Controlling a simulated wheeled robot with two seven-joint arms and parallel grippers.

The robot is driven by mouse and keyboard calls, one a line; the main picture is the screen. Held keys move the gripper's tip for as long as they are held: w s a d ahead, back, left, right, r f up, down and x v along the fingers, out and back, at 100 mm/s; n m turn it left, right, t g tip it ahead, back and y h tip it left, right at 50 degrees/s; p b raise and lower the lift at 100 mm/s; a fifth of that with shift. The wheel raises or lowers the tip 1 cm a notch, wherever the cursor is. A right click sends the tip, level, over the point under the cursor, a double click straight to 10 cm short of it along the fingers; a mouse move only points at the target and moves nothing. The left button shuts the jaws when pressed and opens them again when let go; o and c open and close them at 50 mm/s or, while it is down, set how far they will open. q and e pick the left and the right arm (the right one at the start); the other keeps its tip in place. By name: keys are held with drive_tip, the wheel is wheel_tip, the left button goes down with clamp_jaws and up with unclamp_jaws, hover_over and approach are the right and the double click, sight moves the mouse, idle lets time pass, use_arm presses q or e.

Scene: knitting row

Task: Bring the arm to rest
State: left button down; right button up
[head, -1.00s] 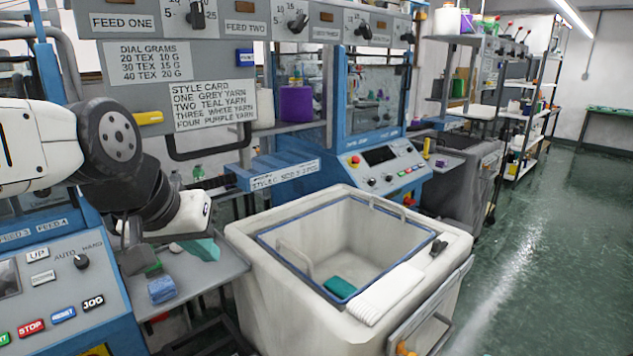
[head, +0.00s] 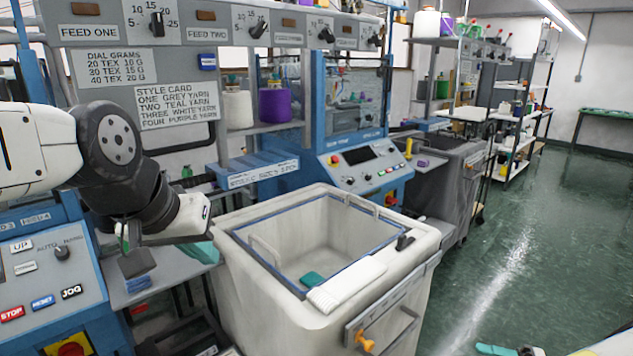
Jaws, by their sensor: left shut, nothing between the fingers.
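My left arm comes in from the left, its white and black wrist bent downward. My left gripper (head: 137,262) is shut and empty, with its dark fingers low over the grey side shelf by the knitting machine. A teal piece (head: 201,252) shows just under the white wrist; I cannot tell what it belongs to. At the bottom right edge, a teal strip with a dark end and a white part shows, perhaps my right gripper (head: 505,350). It is mostly cut off, so its jaws cannot be read.
A large white bin (head: 318,215) stands right of my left gripper, with a teal piece (head: 312,279) inside and a white ribbed cloth (head: 345,285) on its rim. Blue folded cloth (head: 138,284) lies near the gripper. The green floor (head: 530,235) at right is clear.

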drive_tip(key=w+a+r+n+g+h, duration=0.2)
drive_tip(key=w+a+r+g+h, duration=0.4)
drive_tip(key=r, duration=0.5)
drive_tip(key=w+a+r+n+g+h, duration=0.1)
drive_tip(key=w+a+r+g+h, duration=0.15)
drive_tip(key=a+r, duration=0.75)
drive_tip(key=s+a+r+n+t+h, duration=0.1)
drive_tip(key=s+a+r+t+h, duration=0.2)
drive_tip(key=s+a+r, duration=0.4)
drive_tip(key=s+a+r+t+h, duration=0.3)
drive_tip(key=s+a+r, duration=0.3)
drive_tip(key=r, duration=0.5)
drive_tip(key=shift+s+a+n+t+h, duration=0.4)
drive_tip(key=shift+a+t, duration=0.25)
drive_tip(key=shift+a, duration=0.35)
